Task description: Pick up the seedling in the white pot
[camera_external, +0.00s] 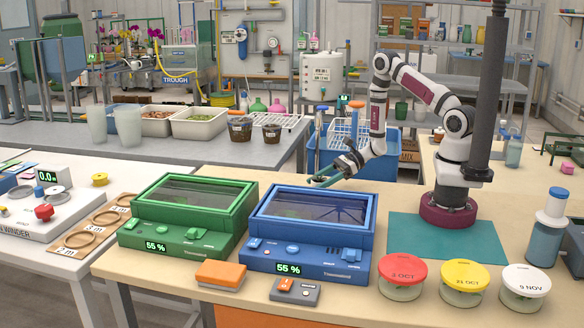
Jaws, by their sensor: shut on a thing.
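No white pot with a seedling can be made out in this view. What lies under the dark clear lids of the boxes is hard to see.
A blue box (308,255) and a green box (187,236), both reading 55 %, stand below my gripper. Orange and grey blocks lie in front. Jars with red (402,270), yellow (465,275) and white lids stand at front right. The teal mat (420,245) is largely clear.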

